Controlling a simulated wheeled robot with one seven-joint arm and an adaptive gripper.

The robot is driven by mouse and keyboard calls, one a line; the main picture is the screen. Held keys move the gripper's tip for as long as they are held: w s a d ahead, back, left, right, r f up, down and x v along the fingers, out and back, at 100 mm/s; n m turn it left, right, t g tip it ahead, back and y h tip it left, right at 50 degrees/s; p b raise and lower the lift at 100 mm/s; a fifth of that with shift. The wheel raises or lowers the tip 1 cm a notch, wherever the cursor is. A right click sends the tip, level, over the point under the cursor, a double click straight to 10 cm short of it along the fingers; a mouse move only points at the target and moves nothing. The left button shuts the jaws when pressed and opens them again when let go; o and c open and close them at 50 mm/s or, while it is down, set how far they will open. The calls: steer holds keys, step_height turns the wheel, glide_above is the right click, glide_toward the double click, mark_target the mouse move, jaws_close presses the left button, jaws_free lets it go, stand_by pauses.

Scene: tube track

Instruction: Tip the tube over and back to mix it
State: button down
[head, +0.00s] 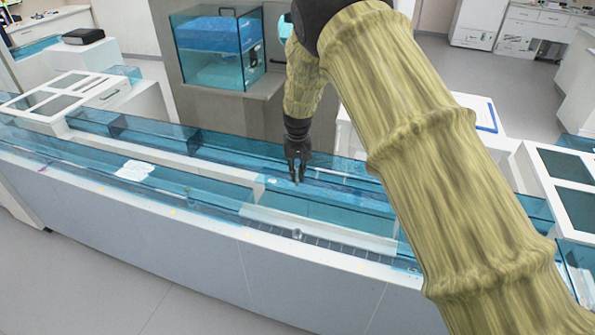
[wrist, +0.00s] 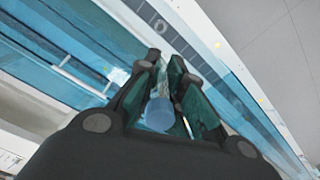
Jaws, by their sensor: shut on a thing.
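My gripper (head: 297,172) points down over the blue-walled track (head: 233,180) in the head view. In the wrist view my gripper (wrist: 172,85) is shut on a tube (wrist: 159,113), whose round pale-blue end faces the camera between the fingers. The fingers hide much of the tube. In the head view the tube is too small and covered to make out clearly, so its tilt cannot be told there.
A white patch (head: 134,170) lies on the track to the left. A small round piece (head: 297,233) sits on the dark slotted strip (head: 325,243) at the front. A blue glass case (head: 218,50) stands behind. White framed units flank the track.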

steer(key=shift+r+t+y, duration=0.1)
steer(key=shift+t+y, duration=0.3)
steer(key=shift+t, duration=1)
steer(key=shift+w+f+t+b, duration=0.2)
steer(key=shift+f+t+b, duration=0.1)
steer(key=shift+t+b, duration=0.65)
steer(key=t+y+b, duration=0.1)
steer(key=t+b, duration=0.1)
steer(key=b, duration=0.3)
steer(key=shift+w+b, duration=0.15)
steer(key=shift+b, duration=0.25)
steer(key=t+b, duration=0.1)
steer(key=b, duration=0.1)
steer(key=t+b, duration=0.1)
steer(key=b, duration=0.2)
steer(key=shift+w+r+t+y+b, duration=0.1)
steer(key=shift+r+t+y+b, duration=0.05)
steer(key=shift+t+y+b, duration=0.2)
steer(key=t+b, duration=0.1)
steer(key=b, duration=0.2)
steer(key=shift+a+r+y, duration=0.1)
steer(key=shift+y, duration=0.15)
steer(key=shift+t+b, duration=0.3)
steer(key=shift+b, duration=0.4)
steer(key=t+b, duration=0.1)
steer(key=b, duration=0.1)
steer(key=shift+w+b, duration=0.1)
steer(key=shift+b, duration=0.3)
